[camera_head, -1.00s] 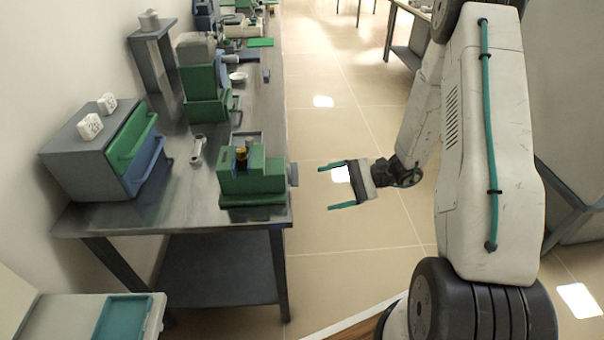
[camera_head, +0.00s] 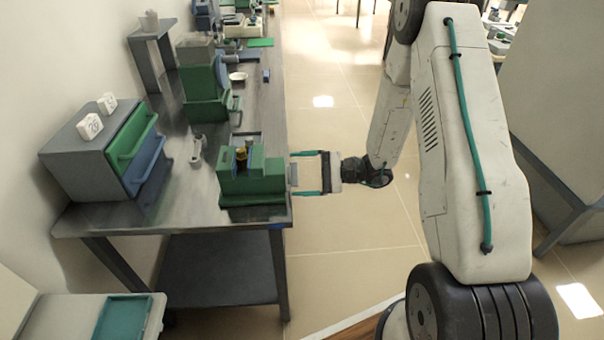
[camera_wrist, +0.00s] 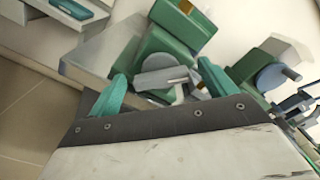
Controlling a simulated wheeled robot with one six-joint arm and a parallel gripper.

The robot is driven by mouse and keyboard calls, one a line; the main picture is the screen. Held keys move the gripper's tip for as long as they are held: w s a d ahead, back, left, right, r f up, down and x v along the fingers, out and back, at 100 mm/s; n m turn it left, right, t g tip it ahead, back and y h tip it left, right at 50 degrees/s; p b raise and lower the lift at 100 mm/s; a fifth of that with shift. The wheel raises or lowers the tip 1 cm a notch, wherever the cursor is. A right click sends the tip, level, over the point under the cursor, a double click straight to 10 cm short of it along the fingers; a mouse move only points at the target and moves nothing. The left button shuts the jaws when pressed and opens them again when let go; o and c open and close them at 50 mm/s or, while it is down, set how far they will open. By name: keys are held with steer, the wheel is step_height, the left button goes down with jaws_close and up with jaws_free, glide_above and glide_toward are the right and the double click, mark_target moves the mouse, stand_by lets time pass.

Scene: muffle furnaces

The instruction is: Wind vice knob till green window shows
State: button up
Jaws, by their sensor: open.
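The green vice (camera_head: 252,182) stands at the near right corner of the steel bench, with a brass-coloured piece (camera_head: 241,158) between its jaws. Its grey knob (camera_head: 293,174) sticks out past the bench's right edge. My gripper (camera_head: 306,173) is open, pointing left, with its teal fingers on either side of the knob. In the wrist view the open fingers (camera_wrist: 160,88) frame a grey knob (camera_wrist: 168,78) in front of the green vice (camera_wrist: 160,52). I cannot tell whether the fingers touch it. I see no green window that I can make out.
The steel bench (camera_head: 185,205) carries a grey cabinet (camera_head: 85,165) with green and blue drawers, a wrench-like part (camera_head: 197,150) and a green machine (camera_head: 203,85) farther back. A cart with a teal lid (camera_head: 122,318) stands at lower left. The floor right of the bench is clear.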

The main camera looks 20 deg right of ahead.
steer(key=c, duration=1)
steer(key=shift+m, duration=1.2)
steer(key=o, duration=1)
steer(key=v, duration=0.7)
steer(key=shift+d, duration=0.35)
